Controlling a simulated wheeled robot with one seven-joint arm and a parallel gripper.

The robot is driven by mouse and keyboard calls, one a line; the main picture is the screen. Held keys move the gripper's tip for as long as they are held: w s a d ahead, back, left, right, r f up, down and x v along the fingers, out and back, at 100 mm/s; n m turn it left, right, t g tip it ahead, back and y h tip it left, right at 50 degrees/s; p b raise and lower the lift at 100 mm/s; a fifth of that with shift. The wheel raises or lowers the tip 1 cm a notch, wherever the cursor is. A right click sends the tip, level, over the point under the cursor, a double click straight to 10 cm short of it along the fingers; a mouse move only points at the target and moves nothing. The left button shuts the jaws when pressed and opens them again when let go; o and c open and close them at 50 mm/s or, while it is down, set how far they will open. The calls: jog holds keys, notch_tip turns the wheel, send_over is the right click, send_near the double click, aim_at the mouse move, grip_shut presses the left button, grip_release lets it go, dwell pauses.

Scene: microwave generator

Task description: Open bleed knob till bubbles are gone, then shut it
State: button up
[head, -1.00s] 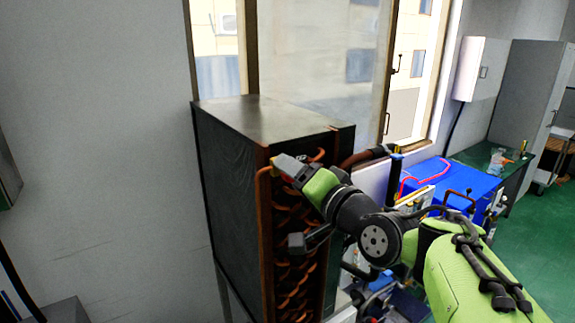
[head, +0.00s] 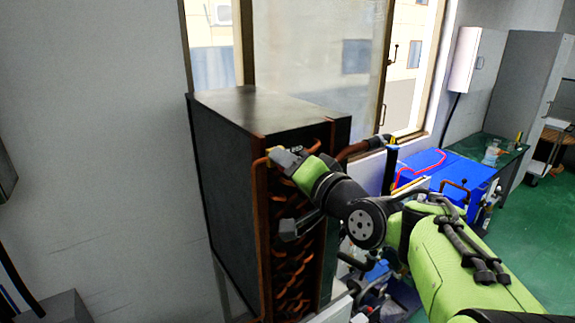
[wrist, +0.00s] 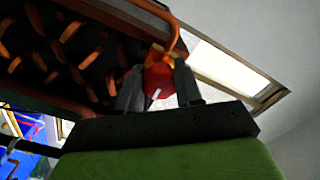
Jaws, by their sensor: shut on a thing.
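The bleed knob (wrist: 159,80) is red with a white mark. It sits under a brass-coloured fitting on a bent copper pipe in the wrist view. My gripper (wrist: 157,88) has one finger on each side of the knob and is shut on it. In the head view my gripper (head: 278,157) is at the upper front edge of a dark coil unit (head: 230,150), where it mostly hides the knob. No bubbles can be made out in either view.
Rows of copper pipe bends (head: 285,285) cover the unit's front, close beside my gripper. A window (head: 330,50) is behind the unit. Blue equipment (head: 440,170) and a green-topped bench (head: 497,150) stand to the right, with open green floor (head: 545,220) beyond.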

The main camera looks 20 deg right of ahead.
jog(key=shift+f, duration=0.1)
jog(key=n+b, duration=0.5)
jog(key=b, duration=0.1)
jog(key=shift+f, duration=0.1)
jog(key=n+b, duration=1)
jog(key=n, duration=0.2)
jog(key=shift+n, duration=0.4)
jog(key=n+b, duration=0.2)
jog(key=n, duration=0.3)
jog(key=shift+n, duration=0.3)
jog(key=o, duration=1)
jog(key=shift+r, duration=0.2)
jog(key=shift+o, duration=0.2)
